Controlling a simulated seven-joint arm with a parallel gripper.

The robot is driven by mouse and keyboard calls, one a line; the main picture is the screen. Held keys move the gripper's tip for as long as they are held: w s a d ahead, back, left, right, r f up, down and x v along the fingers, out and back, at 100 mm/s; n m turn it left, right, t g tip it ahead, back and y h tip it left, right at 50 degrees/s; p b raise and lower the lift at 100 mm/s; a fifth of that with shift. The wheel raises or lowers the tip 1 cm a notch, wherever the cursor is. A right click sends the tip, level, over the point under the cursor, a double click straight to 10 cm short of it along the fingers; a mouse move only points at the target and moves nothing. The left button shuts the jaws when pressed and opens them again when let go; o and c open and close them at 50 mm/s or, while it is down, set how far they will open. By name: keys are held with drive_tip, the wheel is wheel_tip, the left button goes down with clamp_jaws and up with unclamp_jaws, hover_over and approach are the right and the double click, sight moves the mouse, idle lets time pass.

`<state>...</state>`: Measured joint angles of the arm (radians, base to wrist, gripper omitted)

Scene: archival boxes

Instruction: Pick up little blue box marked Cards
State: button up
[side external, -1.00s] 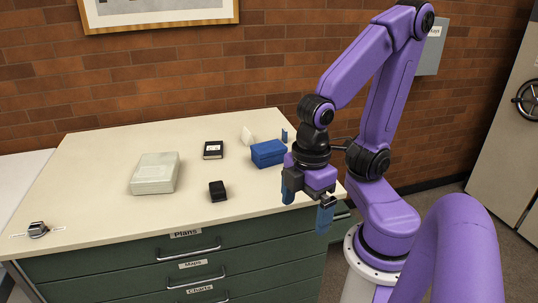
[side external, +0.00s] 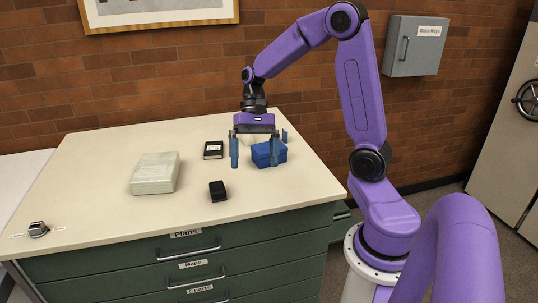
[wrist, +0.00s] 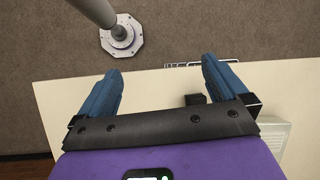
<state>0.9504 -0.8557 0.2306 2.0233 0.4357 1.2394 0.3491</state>
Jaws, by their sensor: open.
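A blue box (side external: 261,157) sits on the right part of the cabinet top in the side view; no lettering can be read on it.
A pale grey-green box (side external: 155,173) lies left. A dark labelled box (side external: 213,150) and a small black box (side external: 218,191) lie between. A white item stands partly hidden behind my gripper. A metal object (side external: 38,230) sits front left.

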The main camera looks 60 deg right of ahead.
drive_tip(key=w+d+f+m+t+y, duration=0.1)
drive_tip(key=w+d+m+t+y, duration=0.15)
drive_tip(key=d+m, duration=0.55)
drive_tip(key=w+d+m+t+y, duration=0.1)
drive_tip(key=d+m+t+y, duration=0.15)
drive_tip(key=d, duration=0.95)
drive_tip(key=s+d+f+m+t+h, duration=0.1)
drive_tip(key=s+d+m+t, duration=0.25)
drive_tip(key=d, duration=0.45)
drive_tip(key=s+d+m+t+h, duration=0.1)
drive_tip(key=s+d+m+t, duration=0.2)
drive_tip(key=d+m, duration=0.35)
drive_tip(key=shift+n, duration=0.55)
drive_tip(key=x, duration=1.1)
drive_tip(key=shift+w+d+f, duration=0.1)
drive_tip(key=shift+w+d, duration=0.05)
drive_tip(key=shift+d, duration=0.05)
drive_tip(key=shift+f+x, duration=0.2)
drive_tip(key=shift+x, duration=2.65)
drive_tip(key=shift+d, duration=0.15)
drive_tip(key=c, duration=0.9)
